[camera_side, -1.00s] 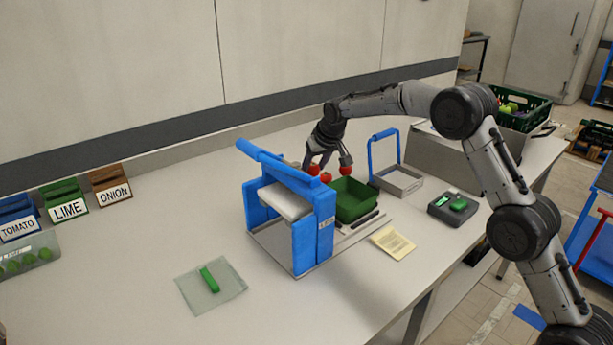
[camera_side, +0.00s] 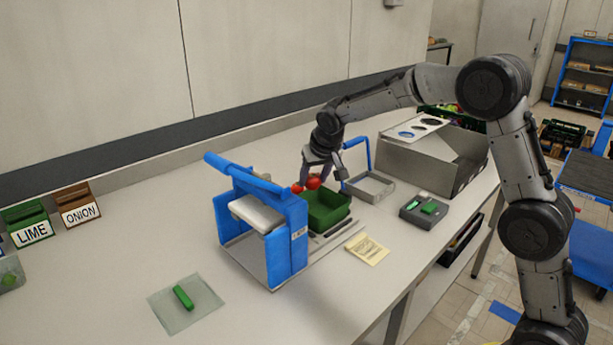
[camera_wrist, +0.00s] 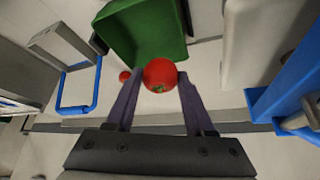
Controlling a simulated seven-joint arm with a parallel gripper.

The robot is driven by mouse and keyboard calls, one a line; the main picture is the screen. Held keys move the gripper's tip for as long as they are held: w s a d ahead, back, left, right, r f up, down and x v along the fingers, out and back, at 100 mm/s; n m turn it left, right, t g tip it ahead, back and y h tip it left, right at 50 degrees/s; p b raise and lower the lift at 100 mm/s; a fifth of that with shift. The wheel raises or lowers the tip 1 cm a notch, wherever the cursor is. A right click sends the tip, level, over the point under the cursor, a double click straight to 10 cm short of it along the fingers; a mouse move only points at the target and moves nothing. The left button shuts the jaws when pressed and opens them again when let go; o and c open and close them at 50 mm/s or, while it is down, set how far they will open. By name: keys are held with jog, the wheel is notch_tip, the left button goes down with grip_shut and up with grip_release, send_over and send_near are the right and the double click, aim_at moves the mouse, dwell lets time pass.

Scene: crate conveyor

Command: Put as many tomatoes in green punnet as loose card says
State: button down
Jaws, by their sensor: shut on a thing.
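My gripper (camera_side: 322,178) is shut on a red tomato (camera_wrist: 160,72), behind the back rim of the green punnet (camera_side: 328,222). A second red tomato (camera_wrist: 125,76) looks smaller and lower in the wrist view, left of the held one. In the side view two tomatoes show at the jaws; which is held is hard to tell there. The visible inside of the punnet (camera_wrist: 145,30) looks bare. A loose cream card (camera_side: 368,250) lies in front of the punnet; its writing is too small to read.
A blue-framed machine (camera_side: 262,215) stands left of the punnet. A grey tray with a blue handle (camera_side: 370,187) and a dark scale-like device (camera_side: 423,210) are at right. LIME (camera_side: 30,228) and ONION (camera_side: 78,208) bins stand far left.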

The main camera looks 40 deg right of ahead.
jog(key=shift+s+d+f+m+g+h, duration=0.2)
jog(key=shift+s+f+m, duration=0.3)
jog(key=shift+f, duration=0.55)
jog(key=shift+s+a+f+m+g+h, duration=0.2)
jog(key=shift+f+m, duration=0.35)
jog(key=shift+f, duration=0.55)
jog(key=shift+s+d+f+m+h, duration=0.1)
jog(key=shift+s+f+m+h, duration=0.3)
jog(key=shift+f, duration=0.65)
jog(key=shift+c, duration=1)
grip_release()
jog(key=shift+r, duration=0.1)
notch_tip(320, 180, up, 7)
